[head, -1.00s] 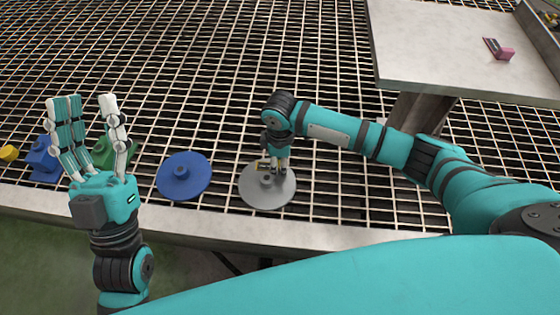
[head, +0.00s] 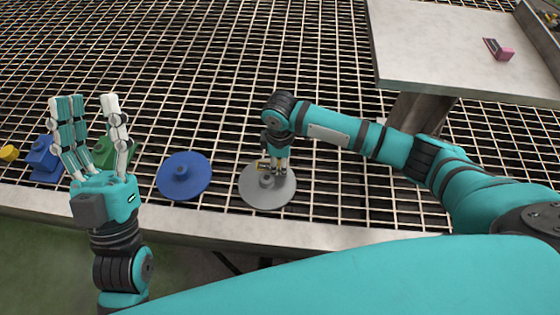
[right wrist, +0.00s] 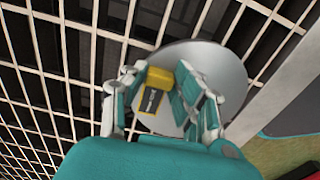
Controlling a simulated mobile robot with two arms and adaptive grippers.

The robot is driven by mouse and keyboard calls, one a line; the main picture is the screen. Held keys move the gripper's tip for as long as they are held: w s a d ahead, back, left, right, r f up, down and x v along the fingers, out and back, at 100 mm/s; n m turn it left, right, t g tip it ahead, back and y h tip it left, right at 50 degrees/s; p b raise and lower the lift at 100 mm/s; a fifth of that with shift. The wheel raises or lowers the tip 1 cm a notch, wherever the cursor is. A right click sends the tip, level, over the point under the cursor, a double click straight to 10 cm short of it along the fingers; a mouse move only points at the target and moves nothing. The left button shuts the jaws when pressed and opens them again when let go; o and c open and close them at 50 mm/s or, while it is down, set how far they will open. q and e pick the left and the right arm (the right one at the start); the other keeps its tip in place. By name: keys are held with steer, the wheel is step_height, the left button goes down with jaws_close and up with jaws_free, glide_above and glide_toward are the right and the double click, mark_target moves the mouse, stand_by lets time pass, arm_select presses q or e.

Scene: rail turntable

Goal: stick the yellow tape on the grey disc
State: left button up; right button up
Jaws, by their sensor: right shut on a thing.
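The grey disc (head: 268,199) lies flat on the grating near its front edge, with a small raised hub. It also shows in the right wrist view (right wrist: 215,62). My right gripper (head: 277,169) points down over the disc. In the right wrist view the yellow tape (right wrist: 158,77), with a dark marked face, sits between my right fingers, beside the left one. A little of the tape shows in the head view (head: 261,165). I cannot tell whether it touches the disc. My left gripper (head: 90,103) is open and empty, fingers up, at the left.
A blue disc (head: 183,177) lies left of the grey one. A blue block (head: 45,160), a partly hidden green piece (head: 127,155) and a yellow piece (head: 9,153) are further left. A raised table (head: 430,55) with a pink object (head: 503,53) stands at upper right.

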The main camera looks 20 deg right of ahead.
arm_select(q)
steer(key=shift+w+d+f+g+y+p, duration=0.15)
steer(key=shift+w+f+g+y+p, duration=0.2)
steer(key=shift+w+f+g, duration=0.4)
stand_by(3.1)
steer(key=shift+w+d+f+g+y, duration=0.1)
steer(key=shift+w+f+g+y, duration=0.15)
steer(key=shift+w+f+g, duration=0.65)
stand_by(3.2)
